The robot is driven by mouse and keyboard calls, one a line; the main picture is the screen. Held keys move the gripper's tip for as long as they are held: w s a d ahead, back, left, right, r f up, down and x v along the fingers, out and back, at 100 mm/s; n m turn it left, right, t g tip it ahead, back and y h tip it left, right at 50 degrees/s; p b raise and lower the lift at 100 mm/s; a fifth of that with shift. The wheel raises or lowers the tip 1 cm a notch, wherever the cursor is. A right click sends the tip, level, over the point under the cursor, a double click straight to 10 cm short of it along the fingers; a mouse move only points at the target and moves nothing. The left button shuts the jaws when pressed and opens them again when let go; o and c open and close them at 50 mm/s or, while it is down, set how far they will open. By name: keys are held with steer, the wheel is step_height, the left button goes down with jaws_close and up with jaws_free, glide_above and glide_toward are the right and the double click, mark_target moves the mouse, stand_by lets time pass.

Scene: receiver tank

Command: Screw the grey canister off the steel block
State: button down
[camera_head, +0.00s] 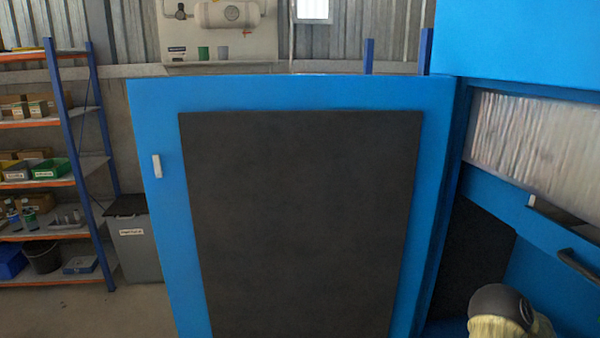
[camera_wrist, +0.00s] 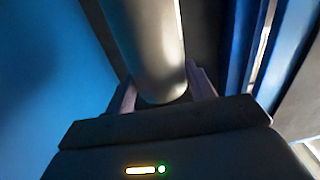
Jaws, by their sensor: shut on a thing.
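The grey canister (camera_wrist: 150,45) fills the upper middle of the wrist view as a smooth cylinder with a rounded near end. My gripper (camera_wrist: 165,88) is shut on it, with one finger on each side of the rounded end. The canister's far end runs out of the top of the picture. The steel block cannot be made out in either view, so I cannot tell whether the canister still sits in it. In the head view the canister and my gripper are hidden.
A blue door with a dark panel (camera_head: 305,220) fills the middle of the head view. To its right is a blue cabinet opening with a dark handle (camera_head: 578,262). A shelf rack (camera_head: 55,123) and a grey bin (camera_head: 134,245) stand at left. Blue walls (camera_wrist: 40,80) flank the canister closely.

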steer(key=shift+r+p, duration=0.5)
steer(key=shift+r, duration=0.3)
steer(key=shift+r+p, duration=1.6)
steer(key=shift+r, duration=0.45)
